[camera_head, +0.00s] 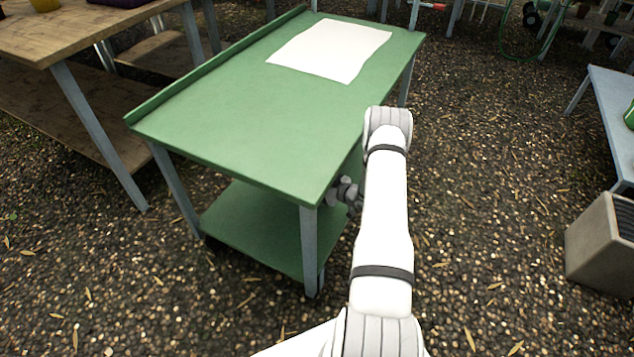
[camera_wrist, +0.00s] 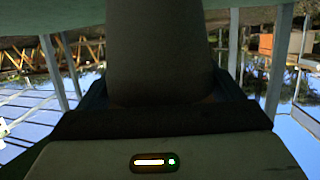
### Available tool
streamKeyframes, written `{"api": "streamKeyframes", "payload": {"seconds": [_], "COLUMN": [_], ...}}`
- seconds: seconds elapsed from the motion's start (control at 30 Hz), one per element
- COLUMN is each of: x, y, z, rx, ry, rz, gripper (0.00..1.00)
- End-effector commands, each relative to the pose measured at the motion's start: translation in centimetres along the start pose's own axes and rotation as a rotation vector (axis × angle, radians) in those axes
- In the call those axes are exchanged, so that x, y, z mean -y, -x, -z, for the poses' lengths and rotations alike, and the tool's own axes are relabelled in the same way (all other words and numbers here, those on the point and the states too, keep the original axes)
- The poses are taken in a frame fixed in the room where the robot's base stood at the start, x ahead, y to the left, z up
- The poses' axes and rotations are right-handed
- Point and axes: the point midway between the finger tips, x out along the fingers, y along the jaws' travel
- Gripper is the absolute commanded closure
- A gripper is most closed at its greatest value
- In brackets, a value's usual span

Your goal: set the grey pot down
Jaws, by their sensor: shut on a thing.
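In the wrist view a dark grey rounded pot (camera_wrist: 160,50) fills the upper middle. My gripper (camera_wrist: 165,92) is shut on it, with the jaws along both its sides. In the head view my arm reaches to the near right edge of the green table (camera_head: 240,120). Only a small grey part of my wrist shows there, just below the tabletop edge. The pot cannot be made out in the head view. The pot's far end is out of the wrist picture.
A white sheet (camera_head: 330,50) lies on the far part of the tabletop, and the near part is bare. A lower green shelf (camera_head: 255,228) looks empty where visible. A wooden table (camera_head: 60,35) stands left. A grey box (camera_head: 600,240) stands on the gravel at right.

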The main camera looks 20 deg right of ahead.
Motion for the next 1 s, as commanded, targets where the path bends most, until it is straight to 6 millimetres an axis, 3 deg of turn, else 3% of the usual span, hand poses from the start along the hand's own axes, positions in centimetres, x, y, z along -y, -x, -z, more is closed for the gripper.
{"api": "streamKeyframes", "payload": {"seconds": [0.2, 1.0], "x": [-0.1, -0.2], "y": [-0.4, -0.6], "z": [-1.5, -2.3], "rx": [-0.001, -0.001], "ry": [0.001, -0.001], "rz": [-0.002, -0.003], "gripper": [0.39, 0.39]}}
